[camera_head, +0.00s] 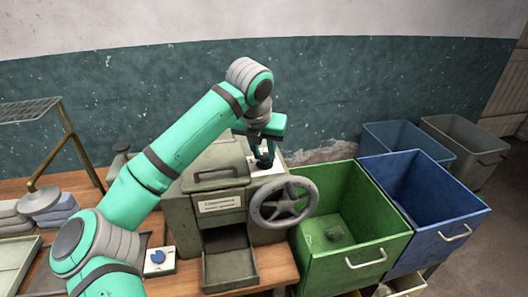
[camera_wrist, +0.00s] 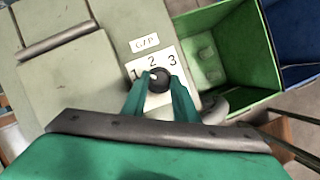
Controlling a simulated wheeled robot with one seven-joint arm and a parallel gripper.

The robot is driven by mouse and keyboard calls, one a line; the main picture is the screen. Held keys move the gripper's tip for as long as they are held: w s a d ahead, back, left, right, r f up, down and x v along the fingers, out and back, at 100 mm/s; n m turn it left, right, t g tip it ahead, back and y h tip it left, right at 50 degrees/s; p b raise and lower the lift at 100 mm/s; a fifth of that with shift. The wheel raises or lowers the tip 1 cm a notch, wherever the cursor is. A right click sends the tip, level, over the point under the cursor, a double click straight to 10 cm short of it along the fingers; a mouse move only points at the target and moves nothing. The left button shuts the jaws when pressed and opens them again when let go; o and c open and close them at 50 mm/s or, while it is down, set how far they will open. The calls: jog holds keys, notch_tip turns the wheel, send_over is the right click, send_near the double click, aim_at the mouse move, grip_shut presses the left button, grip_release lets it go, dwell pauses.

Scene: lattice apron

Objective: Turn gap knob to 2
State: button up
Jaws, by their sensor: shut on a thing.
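The gap knob (camera_wrist: 158,82) is a small dark round knob on a white plate (camera_wrist: 183,72) marked 1, 2 and 3, below a small label that seems to read GAP. My gripper (camera_wrist: 159,80) is shut on the knob, with one teal finger on each side. A small pale mark shows on the knob's upper left, but I cannot tell exactly which number it points to. In the head view my gripper (camera_head: 264,157) reaches down to the top right of the grey-green machine (camera_head: 185,212); the knob is mostly hidden there.
A handwheel (camera_head: 284,203) is on the machine's front right, close below my gripper. A green bin (camera_head: 362,245) and a blue bin (camera_head: 430,225) stand to the right. A metal rack (camera_head: 60,120) and stacked grey pieces (camera_head: 45,203) are at the left.

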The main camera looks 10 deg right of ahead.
jog(key=shift+w+a+m+h, duration=0.1)
jog(key=shift+a+m+h, duration=0.05)
jog(key=shift+m, duration=0.45)
jog(key=shift+w+a+m+h, duration=0.1)
jog(key=shift+m+h, duration=0.05)
jog(key=shift+m, duration=0.45)
jog(key=m+g, duration=0.1)
jog(key=m, duration=0.2)
jog(key=shift+s+h, duration=0.1)
jog(key=shift+h, duration=0.3)
jog(key=shift+m+g, duration=0.5)
jog(key=shift+m, duration=0.4)
jog(key=shift+w+m, duration=0.2)
jog(key=shift+m, duration=0.1)
jog(key=o, duration=0.9)
jog(key=shift+a, duration=0.1)
jog(key=shift+o, duration=0.6)
